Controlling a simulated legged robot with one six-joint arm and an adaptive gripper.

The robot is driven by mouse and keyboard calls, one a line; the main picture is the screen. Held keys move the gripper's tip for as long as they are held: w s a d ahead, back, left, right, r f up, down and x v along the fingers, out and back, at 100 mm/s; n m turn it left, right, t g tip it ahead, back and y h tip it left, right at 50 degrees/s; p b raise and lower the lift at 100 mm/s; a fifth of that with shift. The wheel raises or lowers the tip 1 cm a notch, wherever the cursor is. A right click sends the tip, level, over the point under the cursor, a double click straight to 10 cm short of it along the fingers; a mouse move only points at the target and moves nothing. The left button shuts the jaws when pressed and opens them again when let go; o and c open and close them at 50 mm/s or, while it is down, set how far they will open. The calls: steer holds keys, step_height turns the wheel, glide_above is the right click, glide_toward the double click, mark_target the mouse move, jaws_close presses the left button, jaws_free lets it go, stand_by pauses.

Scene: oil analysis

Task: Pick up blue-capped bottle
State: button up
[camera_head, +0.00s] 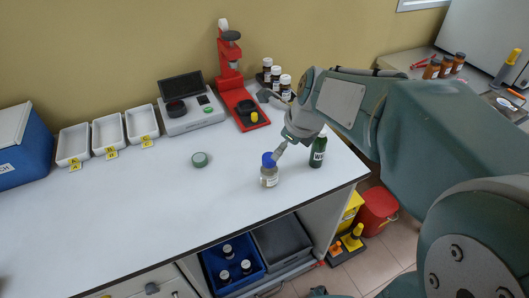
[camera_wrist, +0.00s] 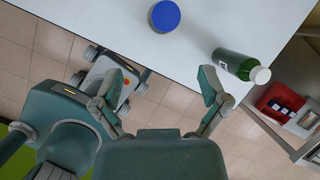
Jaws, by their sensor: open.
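The blue-capped bottle (camera_head: 269,178) stands upright on the white bench, a clear bottle with a pale label. In the wrist view its blue cap (camera_wrist: 165,16) shows from above at the top middle, beyond my fingertips. My gripper (camera_wrist: 162,84) is open, with its two fingers wide apart and nothing between them. In the head view my gripper (camera_head: 281,150) is just above and to the right of the cap; I cannot tell whether it touches. A dark green bottle (camera_head: 318,152) with a white cap stands close on the right, and it also shows in the wrist view (camera_wrist: 240,65).
A green round item (camera_head: 200,159) lies left of the bottle. A red stand (camera_head: 238,95), a grey instrument (camera_head: 190,110) and several dark bottles (camera_head: 276,76) stand behind. White trays (camera_head: 73,142) and a blue box (camera_head: 22,145) are at left. The bench's front edge (camera_head: 230,236) is near.

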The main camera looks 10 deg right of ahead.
mark_target(268, 161)
steer(key=w+f+m, duration=0.1)
steer(key=w+a+f+m, duration=0.1)
steer(key=f, duration=0.1)
steer(key=w+a+f, duration=0.1)
steer(key=f, duration=0.1)
steer(key=shift+w+f+m, duration=0.1)
steer(key=shift+f+m, duration=0.15)
steer(key=shift+m, duration=0.15)
steer(key=shift+w+d+f, duration=0.2)
steer(key=shift+w+f, duration=0.05)
steer(key=shift+f, duration=0.3)
steer(key=x, duration=0.5)
steer(key=shift+w+a+r, duration=0.15)
steer(key=shift+a, duration=0.05)
steer(key=shift+d, duration=0.15)
steer(key=shift+d, duration=0.1)
steer(key=c, duration=0.3)
jaws_close()
